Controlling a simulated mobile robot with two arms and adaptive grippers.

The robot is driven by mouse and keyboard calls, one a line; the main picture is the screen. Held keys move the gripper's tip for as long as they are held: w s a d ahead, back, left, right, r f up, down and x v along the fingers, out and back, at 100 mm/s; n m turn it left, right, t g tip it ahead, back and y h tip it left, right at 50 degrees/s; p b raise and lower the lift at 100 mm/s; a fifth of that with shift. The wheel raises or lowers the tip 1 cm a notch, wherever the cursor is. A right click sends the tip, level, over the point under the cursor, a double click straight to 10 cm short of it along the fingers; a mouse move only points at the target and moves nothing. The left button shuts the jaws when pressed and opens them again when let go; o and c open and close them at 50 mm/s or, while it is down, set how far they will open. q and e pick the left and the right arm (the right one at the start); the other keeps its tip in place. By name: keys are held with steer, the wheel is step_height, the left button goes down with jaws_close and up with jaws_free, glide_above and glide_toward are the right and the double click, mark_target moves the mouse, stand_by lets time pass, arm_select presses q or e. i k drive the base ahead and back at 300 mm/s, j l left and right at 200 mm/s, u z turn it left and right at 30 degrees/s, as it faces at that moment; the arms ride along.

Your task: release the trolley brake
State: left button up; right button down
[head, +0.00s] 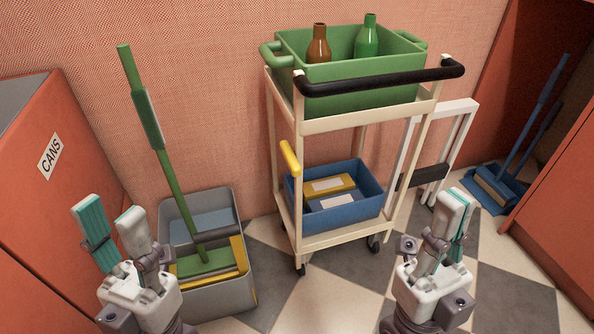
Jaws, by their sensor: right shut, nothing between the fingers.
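A cream two-tier trolley (318,124) stands on the checkered floor against the back wall. A yellow lever (290,156), which looks like the brake, is on the trolley's front left post, slanting up and to the left. A black handle bar (385,80) runs along its top front. My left gripper (112,218) is open and empty, low on the left in front of the grey bucket and well apart from the lever. My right gripper (455,210) is shut and empty, to the right of the trolley's lower shelf in the picture. Neither gripper appears to touch the trolley.
The trolley carries a green crate (360,88) with two bottles and a blue bin (350,213) with boxes. A grey mop bucket (228,297) with a green-handled mop (160,140) stands left. A CANS cabinet (45,200), white frame (458,108) and blue dustpan (488,200) flank it.

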mark_target(291, 160)
steer(key=l, duration=0.9)
steer(key=u, duration=1.55)
steer(key=k, duration=0.05)
